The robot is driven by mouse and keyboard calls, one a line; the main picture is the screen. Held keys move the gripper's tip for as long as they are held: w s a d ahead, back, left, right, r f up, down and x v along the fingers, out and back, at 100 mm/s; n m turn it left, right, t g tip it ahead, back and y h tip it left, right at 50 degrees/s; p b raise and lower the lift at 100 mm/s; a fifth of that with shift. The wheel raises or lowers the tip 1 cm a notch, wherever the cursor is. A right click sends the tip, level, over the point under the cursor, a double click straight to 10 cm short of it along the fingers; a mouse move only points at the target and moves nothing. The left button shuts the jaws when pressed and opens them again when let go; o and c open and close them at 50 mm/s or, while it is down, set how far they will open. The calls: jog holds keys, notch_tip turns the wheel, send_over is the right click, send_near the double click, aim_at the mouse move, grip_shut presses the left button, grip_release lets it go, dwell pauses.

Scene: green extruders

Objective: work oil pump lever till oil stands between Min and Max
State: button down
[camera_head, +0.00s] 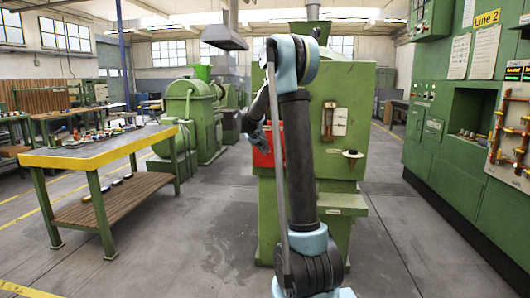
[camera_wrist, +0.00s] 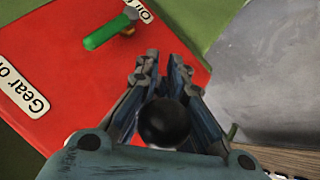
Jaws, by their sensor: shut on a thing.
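The green machine (camera_head: 345,85) stands ahead with a red box (camera_head: 263,158) on its left part. My gripper (camera_head: 249,125) is beside the red box, largely seen edge-on behind my arm. In the wrist view my gripper (camera_wrist: 163,65) is shut on a round black knob (camera_wrist: 163,122), apparently the pump lever's end. The lever's shaft is hidden. The red box fills the wrist view's left, with a "Gear oil" label (camera_wrist: 22,90) and a green-handled valve (camera_wrist: 108,31). A sight gauge (camera_head: 328,119) is on the machine's front; its oil level and marks are too small to read.
A yellow-edged workbench (camera_head: 85,157) with small parts stands at left. Green control cabinets (camera_head: 447,155) line the right. A black knob (camera_head: 352,154) sticks out from the machine's front. The floor (camera_head: 395,245) between machine and cabinets is clear.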

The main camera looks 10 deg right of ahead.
jog(key=shift+w+a+r, duration=0.15)
jog(key=shift+w+a, duration=0.05)
jog(key=shift+w, duration=0.05)
jog(key=c, duration=1.7)
grip_release()
jog(key=shift+o, duration=0.2)
jog(key=shift+d, duration=0.1)
jog(key=shift+s, duration=0.1)
jog(key=v, duration=1.1)
jog(key=shift+s+a+r, duration=0.2)
jog(key=shift+o, duration=0.4)
